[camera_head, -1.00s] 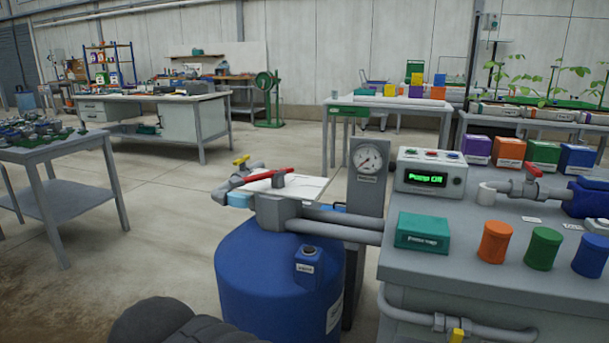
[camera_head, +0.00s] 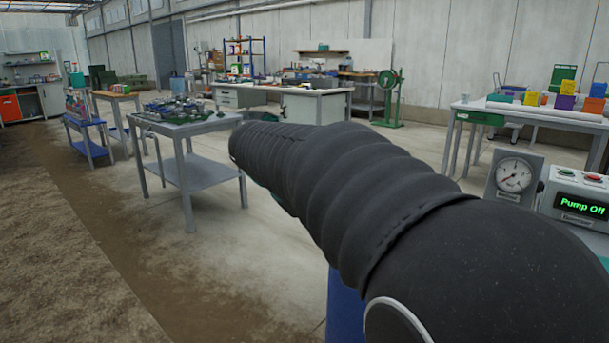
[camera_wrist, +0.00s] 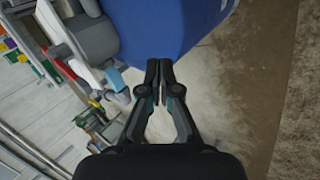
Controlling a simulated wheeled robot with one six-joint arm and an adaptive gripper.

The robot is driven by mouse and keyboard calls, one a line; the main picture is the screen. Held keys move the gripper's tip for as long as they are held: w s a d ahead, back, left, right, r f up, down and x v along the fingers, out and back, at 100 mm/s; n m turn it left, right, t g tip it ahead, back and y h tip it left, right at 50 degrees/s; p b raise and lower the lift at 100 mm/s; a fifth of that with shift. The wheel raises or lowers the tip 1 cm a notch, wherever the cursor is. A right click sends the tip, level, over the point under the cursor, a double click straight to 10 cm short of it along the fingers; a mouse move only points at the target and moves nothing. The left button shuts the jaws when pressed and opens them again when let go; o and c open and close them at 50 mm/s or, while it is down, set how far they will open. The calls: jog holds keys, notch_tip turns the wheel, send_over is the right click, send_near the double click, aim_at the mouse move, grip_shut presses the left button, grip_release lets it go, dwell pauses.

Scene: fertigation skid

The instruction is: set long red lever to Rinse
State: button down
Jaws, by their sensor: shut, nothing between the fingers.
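The long red lever (camera_wrist: 70,37) seems to show as a thin red strip beside a grey block at the upper left of the wrist view. In the head view it is hidden behind my arm. The blue tank (camera_wrist: 185,22) fills the top of the wrist view; only a strip of it (camera_head: 344,308) shows below my arm in the head view. My gripper (camera_wrist: 159,65) is shut and empty, with its fingertips in front of the tank in the picture and apart from the lever. Lever markings cannot be read.
A gauge (camera_head: 515,177) and a display box reading "Pump Off" (camera_head: 580,203) stand at the right. A grey table with parts (camera_head: 205,127) stands at the left. Concrete floor (camera_head: 235,265) is open between the table and the tank.

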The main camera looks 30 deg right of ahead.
jog(key=w+d+r+m+g+h, duration=0.1)
jog(key=w+d+m+g+h, duration=0.25)
jog(key=w+d, duration=0.45)
jog(key=w+d+r+m+g+h, duration=0.1)
jog(key=w+d+m+g+h, duration=0.3)
jog(key=w, duration=0.8)
jog(key=s+d+n+g+h, duration=0.1)
jog(key=s+d+n, duration=0.1)
jog(key=s+d, duration=0.5)
jog(key=shift+s+d+b, duration=0.15)
jog(key=shift+s+b, duration=0.2)
jog(key=shift+s, duration=0.05)
jog(key=shift+s+d+f+h, duration=0.1)
jog(key=shift+h, duration=0.15)
